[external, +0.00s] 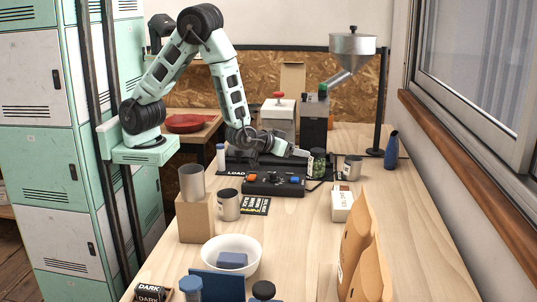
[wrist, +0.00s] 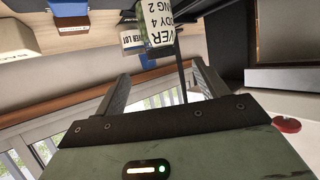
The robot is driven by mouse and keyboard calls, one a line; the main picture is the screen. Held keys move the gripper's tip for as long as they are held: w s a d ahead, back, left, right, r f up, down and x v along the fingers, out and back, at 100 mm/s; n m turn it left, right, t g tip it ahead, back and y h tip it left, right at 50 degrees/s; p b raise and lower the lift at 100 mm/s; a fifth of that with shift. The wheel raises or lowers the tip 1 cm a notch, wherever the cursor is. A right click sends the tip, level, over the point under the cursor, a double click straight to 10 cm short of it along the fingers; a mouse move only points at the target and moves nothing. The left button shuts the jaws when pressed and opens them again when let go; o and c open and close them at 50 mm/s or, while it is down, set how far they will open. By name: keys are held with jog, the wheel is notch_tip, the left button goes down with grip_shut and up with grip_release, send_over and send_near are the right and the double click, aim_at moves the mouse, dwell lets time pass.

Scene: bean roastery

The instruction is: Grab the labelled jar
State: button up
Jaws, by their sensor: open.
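The labelled jar (external: 318,162) is small and greenish, and stands on the wooden table beyond the black control box. In the wrist view the jar (wrist: 158,25) shows a white label with black print, partly cut off by the top edge, and a green end. My gripper (external: 303,153) is just left of the jar in the external view. In the wrist view the two fingers of my gripper (wrist: 161,70) are apart with nothing between them. The jar is ahead of the fingertips, roughly in line with the gap. I cannot tell the exact distance.
The hopper stand (external: 382,100) rises behind. A white box (external: 342,204) and paper bags (external: 362,250) are nearer the camera.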

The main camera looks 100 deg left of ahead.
aim_at(313, 151)
jog(key=x, duration=0.5)
jog(key=shift+w+a+p, duration=0.1)
jog(key=shift+p, duration=0.2)
jog(key=shift+p+x, duration=0.8)
jog(key=shift+x, duration=1.95)
jog(key=shift+r, duration=0.1)
jog(key=c, duration=1)
jog(key=shift+c, duration=0.9)
jog(key=shift+r, duration=0.15)
